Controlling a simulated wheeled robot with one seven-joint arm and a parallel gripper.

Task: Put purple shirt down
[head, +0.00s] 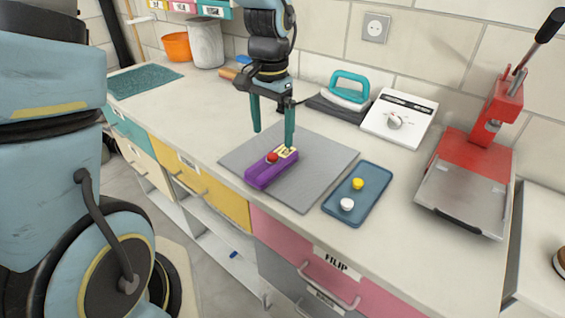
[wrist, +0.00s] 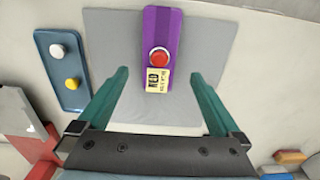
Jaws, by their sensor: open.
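No purple shirt shows in either view. The box also shows in the wrist view (wrist: 175,30), at the top centre, beyond the fingertips. My gripper (head: 273,139) is open and empty, its green fingers pointing down at the label end of the box.
A blue tray (head: 372,203) with a yellow and a white button lies right of the mat. A red press (head: 476,152), a white dial box (head: 414,108) and a teal-handled iron (head: 347,90) stand behind and right. The counter (head: 196,118) left of the mat is clear.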

